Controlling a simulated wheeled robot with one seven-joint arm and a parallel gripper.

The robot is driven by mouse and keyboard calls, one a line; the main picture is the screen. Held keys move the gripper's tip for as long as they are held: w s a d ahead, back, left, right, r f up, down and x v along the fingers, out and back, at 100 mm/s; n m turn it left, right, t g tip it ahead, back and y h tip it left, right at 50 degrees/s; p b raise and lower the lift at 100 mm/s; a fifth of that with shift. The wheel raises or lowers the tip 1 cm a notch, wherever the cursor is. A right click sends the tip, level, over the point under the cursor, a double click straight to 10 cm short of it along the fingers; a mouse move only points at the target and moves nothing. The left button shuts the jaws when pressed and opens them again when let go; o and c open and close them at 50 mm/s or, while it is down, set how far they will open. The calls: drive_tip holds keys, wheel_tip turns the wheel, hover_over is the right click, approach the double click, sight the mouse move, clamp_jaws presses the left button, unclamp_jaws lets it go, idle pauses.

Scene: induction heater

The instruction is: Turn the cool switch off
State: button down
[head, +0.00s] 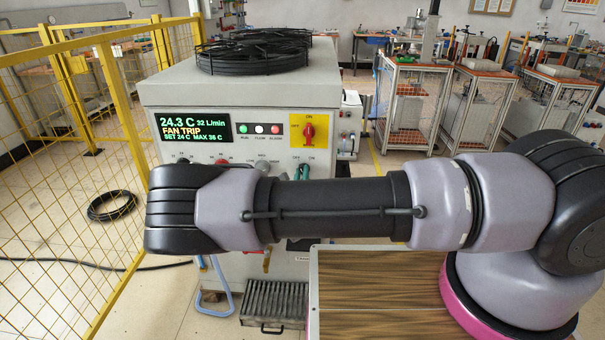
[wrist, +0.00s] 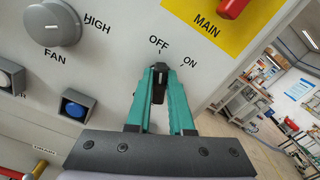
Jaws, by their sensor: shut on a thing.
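A small black switch (wrist: 158,86) sits on the pale panel below the printed OFF and ON labels. A light mark shows on its face; whether it points at OFF or ON is hard to tell. My gripper (wrist: 160,78) has its teal fingers on both sides of the switch and is shut on it. In the head view, teal parts of my gripper (head: 302,172) show at the cabinet front (head: 275,145), just above my arm. My arm hides the switch and much of the lower panel there.
The red main switch (head: 309,131) on its yellow plate is just above my gripper. A grey fan knob (wrist: 52,22) and a blue button (wrist: 76,104) are to the left. The display (head: 193,128) reads FAN TRIP. A yellow mesh fence (head: 82,150) stands at left.

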drive_tip(key=shift+f+n, duration=0.1)
drive_tip(key=shift+n, duration=0.4)
drive_tip(key=c, duration=0.8)
unclamp_jaws()
drive_tip(key=shift+s, duration=0.1)
drive_tip(key=s, duration=1)
drive_tip(key=shift+s+a, duration=0.25)
drive_tip(key=shift+s, duration=0.1)
